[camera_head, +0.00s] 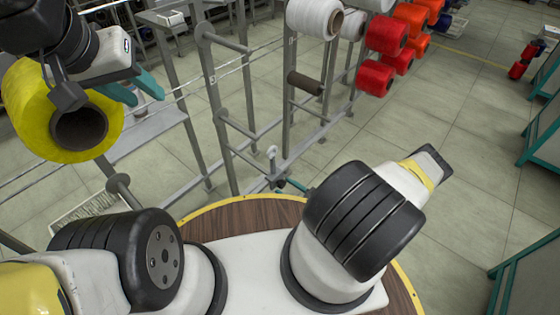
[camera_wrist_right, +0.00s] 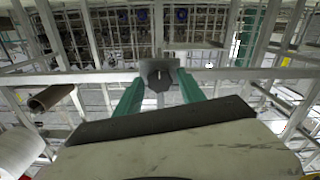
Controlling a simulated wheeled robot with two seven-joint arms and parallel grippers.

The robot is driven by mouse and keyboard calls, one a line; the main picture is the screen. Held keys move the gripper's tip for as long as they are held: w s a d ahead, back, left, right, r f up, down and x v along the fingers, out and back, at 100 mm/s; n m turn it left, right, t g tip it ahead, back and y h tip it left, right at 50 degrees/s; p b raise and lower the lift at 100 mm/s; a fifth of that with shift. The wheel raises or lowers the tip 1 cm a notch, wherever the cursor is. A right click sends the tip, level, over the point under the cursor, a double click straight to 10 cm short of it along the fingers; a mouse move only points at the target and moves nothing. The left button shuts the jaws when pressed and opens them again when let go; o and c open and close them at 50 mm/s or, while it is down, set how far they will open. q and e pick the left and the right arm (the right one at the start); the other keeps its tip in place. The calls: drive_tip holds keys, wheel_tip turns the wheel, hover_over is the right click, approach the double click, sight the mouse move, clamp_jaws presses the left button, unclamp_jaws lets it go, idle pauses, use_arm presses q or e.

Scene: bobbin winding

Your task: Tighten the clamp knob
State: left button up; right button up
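The clamp knob, dark and faceted on a grey bracket, shows in the right wrist view (camera_wrist_right: 158,80). My right gripper (camera_wrist_right: 160,85) is open, with one teal finger on each side of the knob and a visible gap on both sides. In the head view, a teal finger of my right gripper (camera_head: 290,186) shows low on the rack, mostly hidden behind my arm. My left gripper (camera_head: 135,90), at the upper left, has its teal fingers apart with nothing seen between them.
A grey metal rack (camera_head: 212,90) fills the middle, carrying a bare brown tube (camera_head: 305,83), a white spool (camera_head: 314,18) and red spools (camera_head: 386,34). A round wooden top (camera_head: 240,218) with a yellow rim lies below my arms. The tiled floor at right is open.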

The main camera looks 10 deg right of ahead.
drive_tip(key=shift+o, duration=0.7)
drive_tip(key=shift+r, duration=0.1)
drive_tip(key=v, duration=0.7)
drive_tip(key=shift+s+d, duration=0.25)
drive_tip(key=shift+s, duration=0.05)
